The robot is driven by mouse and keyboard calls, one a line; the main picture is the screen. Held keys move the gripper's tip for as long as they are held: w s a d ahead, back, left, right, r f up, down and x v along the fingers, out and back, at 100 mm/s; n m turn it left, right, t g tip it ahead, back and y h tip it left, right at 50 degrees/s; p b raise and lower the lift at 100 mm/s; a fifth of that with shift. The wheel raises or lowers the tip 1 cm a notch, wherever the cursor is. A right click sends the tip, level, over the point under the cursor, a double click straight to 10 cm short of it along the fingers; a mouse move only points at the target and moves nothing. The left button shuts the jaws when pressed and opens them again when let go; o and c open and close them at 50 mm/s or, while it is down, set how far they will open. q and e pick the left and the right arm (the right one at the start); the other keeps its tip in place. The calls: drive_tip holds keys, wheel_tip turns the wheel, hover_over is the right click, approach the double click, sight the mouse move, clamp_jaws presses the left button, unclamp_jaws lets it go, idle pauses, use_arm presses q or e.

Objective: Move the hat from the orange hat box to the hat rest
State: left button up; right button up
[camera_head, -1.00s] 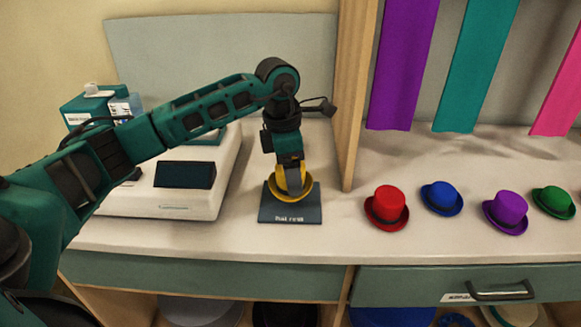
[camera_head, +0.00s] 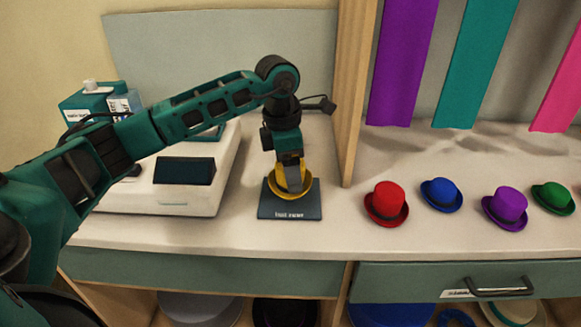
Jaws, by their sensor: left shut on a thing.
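A yellow hat (camera_head: 279,187) is at the dark square hat rest (camera_head: 304,199), whose front edge carries a small label. My left gripper (camera_head: 291,178) points down and is shut on the yellow hat, directly over the rest. The gripper hides part of the hat. Whether the brim touches the rest is hard to tell. The orange hat box does not show. My right gripper is not in view.
A white machine (camera_head: 205,203) with a dark screen stands left of the rest. A wooden post (camera_head: 353,100) rises to its right. Red (camera_head: 388,200), blue (camera_head: 441,194), purple (camera_head: 505,205) and green (camera_head: 553,198) hats lie farther right. Bare counter lies in front.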

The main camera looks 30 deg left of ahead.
use_arm(q)
drive_tip(key=shift+f, duration=0.15)
drive_tip(key=shift+f+b, duration=0.55)
drive_tip(key=shift+f, duration=0.2)
drive_tip(key=shift+f, duration=0.2)
drive_tip(key=shift+f+b, duration=0.4)
drive_tip(key=shift+f, duration=0.05)
idle(0.4)
drive_tip(key=o, duration=1)
drive_tip(key=shift+o, duration=0.2)
